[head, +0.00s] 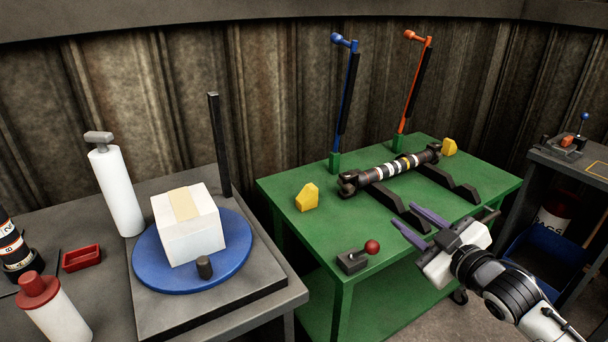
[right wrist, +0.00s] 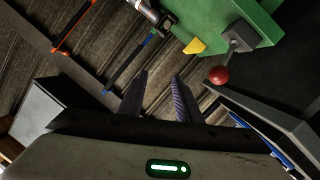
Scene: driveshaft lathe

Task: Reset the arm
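My right gripper (head: 424,226) is in the head view at the front right of the green table (head: 320,262), in the air by its front edge. Its two purple-grey fingers are apart with nothing between them. In the right wrist view the fingers (right wrist: 160,98) also stand apart and empty. A black driveshaft (head: 391,171) with white and yellow bands lies on dark supports on the green table. A lever with a red knob (head: 372,247) stands at the table's near edge, left of my gripper; the red knob also shows in the right wrist view (right wrist: 219,75). My left gripper is not in view.
Blue (head: 347,100) and orange (head: 413,85) upright arms stand at the green table's back edge. Yellow blocks (head: 307,197) sit beside the shaft. A grey bench at left holds a white box (head: 188,232) on a blue turntable (head: 160,274). A dark cabinet (head: 560,160) stands at right.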

